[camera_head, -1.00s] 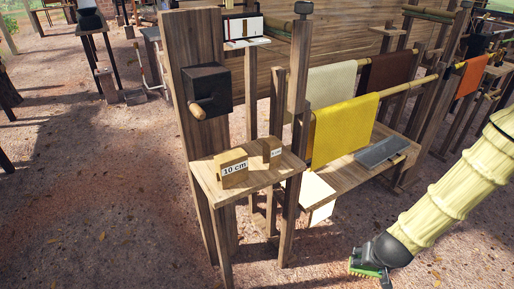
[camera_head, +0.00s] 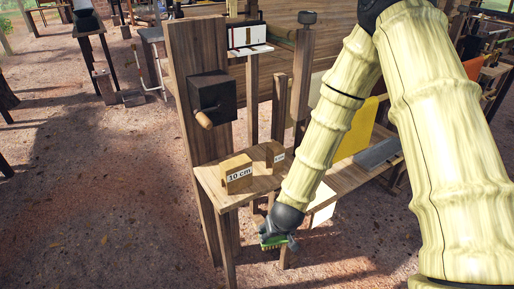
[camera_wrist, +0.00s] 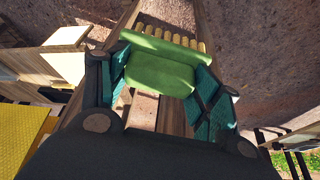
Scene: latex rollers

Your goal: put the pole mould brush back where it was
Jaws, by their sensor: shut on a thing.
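The brush (camera_wrist: 160,68) is green with a row of tan bristles along its far edge. My gripper (camera_wrist: 165,85) is shut on it, with a teal finger pad on each side in the wrist view. In the head view my gripper (camera_head: 280,232) hangs low in front of the small wooden table (camera_head: 210,185), near its front right leg. The green brush (camera_head: 272,242) shows just below my gripper there, its bristles partly hidden. I cannot tell how close the brush is to the leg.
Two wooden blocks stand on the small table, one labelled 10 cm (camera_head: 237,174). A black box with a wooden handle (camera_head: 212,98) is on the tall post behind. A bench with a yellow cloth (camera_head: 360,125) and a grey tray (camera_head: 378,153) lies to the right, partly behind my arm.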

